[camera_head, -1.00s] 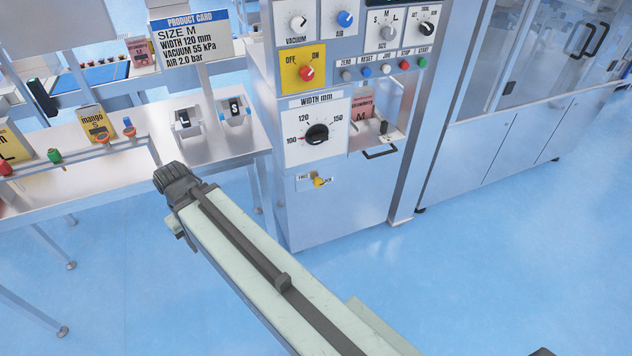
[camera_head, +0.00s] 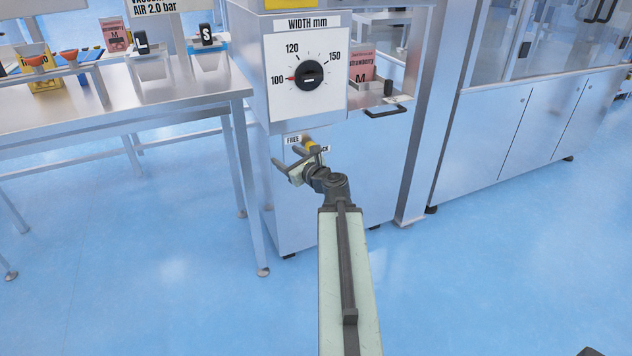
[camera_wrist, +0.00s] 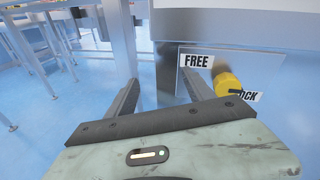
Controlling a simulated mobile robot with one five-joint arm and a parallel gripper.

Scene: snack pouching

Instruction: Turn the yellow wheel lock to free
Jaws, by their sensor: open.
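The yellow wheel lock (camera_head: 311,145) is a small knob on the front of the grey machine cabinet, below the width dial. In the wrist view the yellow knob (camera_wrist: 228,84) sits just right of my right finger, between the FREE label (camera_wrist: 196,61) at upper left and the LOCK label (camera_wrist: 247,96), partly covered, at lower right. A dark mark on the knob lies towards LOCK. My gripper (camera_head: 292,155) is in front of the knob, jaws open and empty. In the wrist view my gripper (camera_wrist: 163,85) has the knob outside its fingers; I cannot tell whether they touch.
The width dial (camera_head: 309,75) points near 100, above the lock. A drawer handle (camera_head: 387,112) sticks out to its right. A steel table (camera_head: 190,105) with its legs stands at the left. The blue floor (camera_head: 180,270) in front is clear.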

